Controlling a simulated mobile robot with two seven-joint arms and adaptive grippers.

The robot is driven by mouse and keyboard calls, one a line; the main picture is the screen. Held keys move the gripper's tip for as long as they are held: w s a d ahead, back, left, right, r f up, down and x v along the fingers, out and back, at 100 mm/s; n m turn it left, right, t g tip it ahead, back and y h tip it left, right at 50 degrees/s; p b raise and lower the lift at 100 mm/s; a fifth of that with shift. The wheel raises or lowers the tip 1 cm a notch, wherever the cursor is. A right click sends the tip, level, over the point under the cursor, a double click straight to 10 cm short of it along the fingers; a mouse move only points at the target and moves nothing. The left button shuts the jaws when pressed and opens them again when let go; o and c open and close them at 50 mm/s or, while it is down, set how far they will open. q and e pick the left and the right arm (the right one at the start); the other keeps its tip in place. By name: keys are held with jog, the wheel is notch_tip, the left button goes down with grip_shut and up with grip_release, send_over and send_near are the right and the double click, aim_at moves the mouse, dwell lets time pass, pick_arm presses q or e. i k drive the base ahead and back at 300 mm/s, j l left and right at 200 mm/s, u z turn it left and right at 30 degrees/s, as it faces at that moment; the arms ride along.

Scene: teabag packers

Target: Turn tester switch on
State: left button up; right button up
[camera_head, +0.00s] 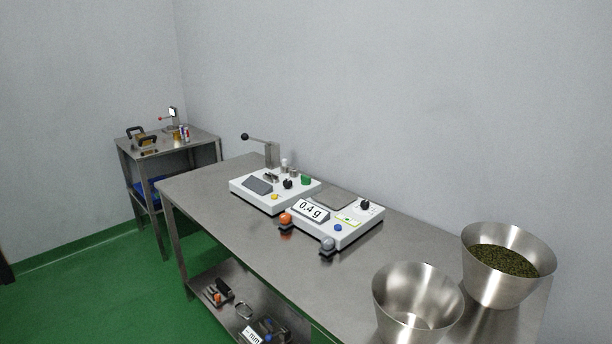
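No part carries a readable tester label, so I cannot tell which device is the tester. A white device (252,200) on the steel table has a raised lever with a black ball, a dark panel, a yellow button (275,197), a black knob (288,184) and a green part (306,181). To its right, a white scale (345,232) shows 0.4 g and has a grey plate, a black knob (365,204) and a blue button (338,228). The knobs' settings are too small to read. Neither of my grippers is in view.
An orange-topped piece (286,221) and a grey-topped piece (327,245) stand by the scale's front. An empty steel bowl (400,308) and a bowl of dark green leaves (490,290) stand at right. Tools lie on the lower shelf (205,280). A side table (190,149) stands back left.

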aim_at(306, 181)
jog(key=z, duration=0.45)
jog(key=i+j+z, duration=0.15)
jog(key=j+z, duration=0.3)
jog(key=i+j+z, duration=0.1)
jog(key=j+z, duration=0.2)
jog(key=z, duration=0.15)
jog(key=j+z, duration=0.85)
jog(key=k+l, duration=0.05)
